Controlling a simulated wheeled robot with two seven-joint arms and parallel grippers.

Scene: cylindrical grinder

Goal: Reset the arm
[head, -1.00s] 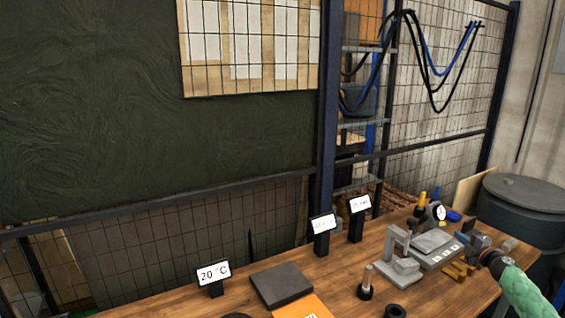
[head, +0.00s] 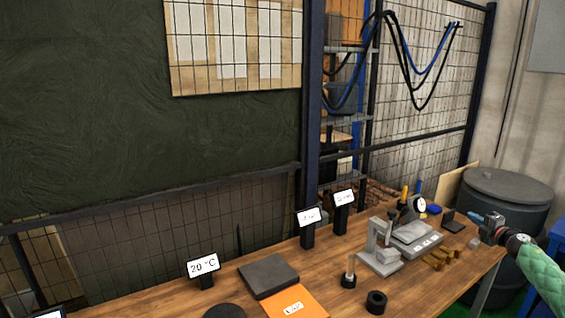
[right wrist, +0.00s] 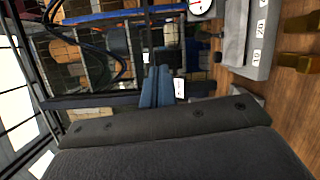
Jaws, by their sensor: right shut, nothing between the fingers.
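My right gripper (head: 486,222) is at the right end of the wooden bench in the head view, its green-sleeved arm coming in from the lower right. It is shut and empty, beside the small measuring devices. In the right wrist view the dark gripper body fills the bottom, and small blue-grey fingers (right wrist: 157,88) show in the middle, close together. My left gripper is not in view.
The wooden bench (head: 335,268) holds a grey stand (head: 383,255), a dial gauge (head: 419,205), brass blocks (head: 440,259), a black ring (head: 376,302), a dark plate (head: 268,275) and a temperature sign (head: 203,265). A grey barrel (head: 505,200) stands behind the right end.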

